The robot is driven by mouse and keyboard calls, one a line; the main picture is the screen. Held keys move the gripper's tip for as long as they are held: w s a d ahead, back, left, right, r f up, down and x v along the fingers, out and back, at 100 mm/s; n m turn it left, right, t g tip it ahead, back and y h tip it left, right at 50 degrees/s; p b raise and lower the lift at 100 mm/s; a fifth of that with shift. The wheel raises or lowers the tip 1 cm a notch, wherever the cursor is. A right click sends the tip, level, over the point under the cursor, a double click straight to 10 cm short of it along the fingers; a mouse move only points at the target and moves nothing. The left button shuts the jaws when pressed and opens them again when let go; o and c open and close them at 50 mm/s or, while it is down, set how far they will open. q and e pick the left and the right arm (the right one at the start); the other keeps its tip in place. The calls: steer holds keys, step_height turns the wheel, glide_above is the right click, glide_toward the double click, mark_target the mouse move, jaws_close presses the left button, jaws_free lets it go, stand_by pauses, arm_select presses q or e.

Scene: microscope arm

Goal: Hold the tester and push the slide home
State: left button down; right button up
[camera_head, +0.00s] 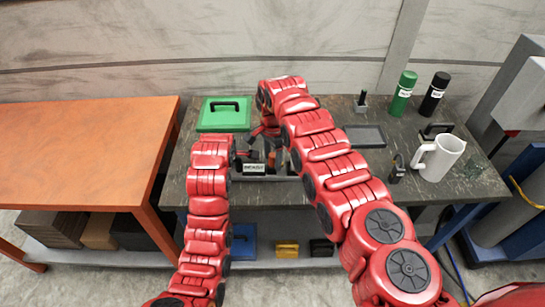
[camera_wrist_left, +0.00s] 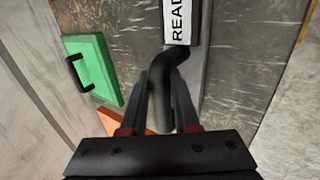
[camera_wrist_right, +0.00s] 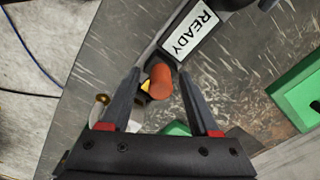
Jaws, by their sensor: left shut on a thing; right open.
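The tester, with a white READY label (camera_head: 255,168), sits on the dark bench between my arms. In the left wrist view my left gripper (camera_wrist_left: 163,78) is shut on its curved black handle (camera_wrist_left: 165,95). The label (camera_wrist_left: 178,22) lies just beyond the fingers. My right gripper (camera_wrist_right: 157,75) is open at the tester. An orange rounded end (camera_wrist_right: 160,82) with a little yellow beside it shows between its fingers, just short of the READY label (camera_wrist_right: 190,36). I cannot tell whether it is the slide or whether the fingers touch it. My arms partly hide the tester in the head view.
A green case (camera_head: 225,117) stands at the bench's back left. Green (camera_head: 403,94) and black (camera_head: 434,95) bottles, a white mug (camera_head: 440,158) and a dark tray (camera_head: 364,136) are on the right. An orange table (camera_head: 85,150) adjoins on the left.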

steer(key=shift+r, duration=0.1)
jaws_close()
stand_by(1.2)
